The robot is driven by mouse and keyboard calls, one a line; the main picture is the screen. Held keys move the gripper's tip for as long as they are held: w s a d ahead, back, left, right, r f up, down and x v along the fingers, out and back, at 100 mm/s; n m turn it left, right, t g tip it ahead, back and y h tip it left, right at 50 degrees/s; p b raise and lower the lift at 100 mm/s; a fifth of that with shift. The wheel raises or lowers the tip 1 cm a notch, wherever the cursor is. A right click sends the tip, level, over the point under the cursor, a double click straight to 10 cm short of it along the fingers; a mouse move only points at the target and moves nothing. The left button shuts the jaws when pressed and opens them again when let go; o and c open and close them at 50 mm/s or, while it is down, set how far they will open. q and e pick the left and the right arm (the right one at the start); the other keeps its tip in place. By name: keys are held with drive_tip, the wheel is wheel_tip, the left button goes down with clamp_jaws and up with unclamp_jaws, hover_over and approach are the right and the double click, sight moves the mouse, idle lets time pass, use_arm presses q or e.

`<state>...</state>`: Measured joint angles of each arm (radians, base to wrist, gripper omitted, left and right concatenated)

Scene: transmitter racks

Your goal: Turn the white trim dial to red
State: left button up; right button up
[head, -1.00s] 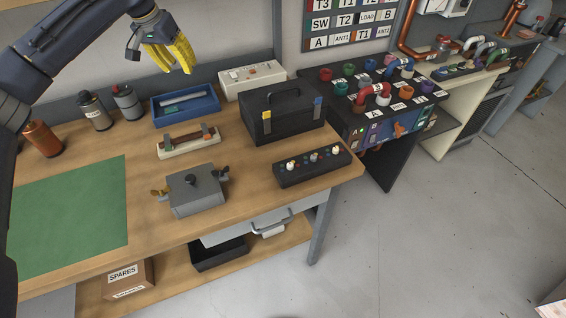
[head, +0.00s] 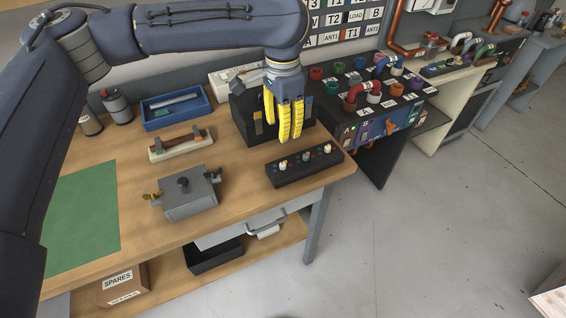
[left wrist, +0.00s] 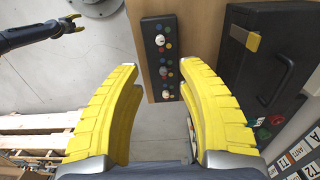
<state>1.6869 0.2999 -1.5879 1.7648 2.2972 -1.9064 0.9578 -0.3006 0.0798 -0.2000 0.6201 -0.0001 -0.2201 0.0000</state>
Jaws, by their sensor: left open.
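A black control box (head: 305,171) lies near the right front corner of the workbench, with a row of pale knobs ringed by small coloured dots. A white knob (head: 283,164) is at its left end and another white knob (head: 327,149) at its right. I cannot read which is the trim dial or where its pointer sits. The box also shows in the left wrist view (left wrist: 150,70), beyond the fingertips. My left gripper (head: 283,125) is open and empty, above and behind the box, apart from it. My right gripper (left wrist: 72,25) shows small in the left wrist view; its jaw state is unclear.
A black case (head: 243,118) stands right behind my left gripper. A grey box (head: 188,195) with a knob sits left of the control box. A rack of coloured connectors (head: 365,118) stands to the right. The bench top in front of the control box is narrow but clear.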

sight(283, 164)
use_arm(q)
wheel_tip(283, 164, down, 14)
drive_tip(key=shift+f, duration=0.1)
idle(0.5)
drive_tip(key=shift+o, duration=0.2)
clamp_jaws()
idle(0.4)
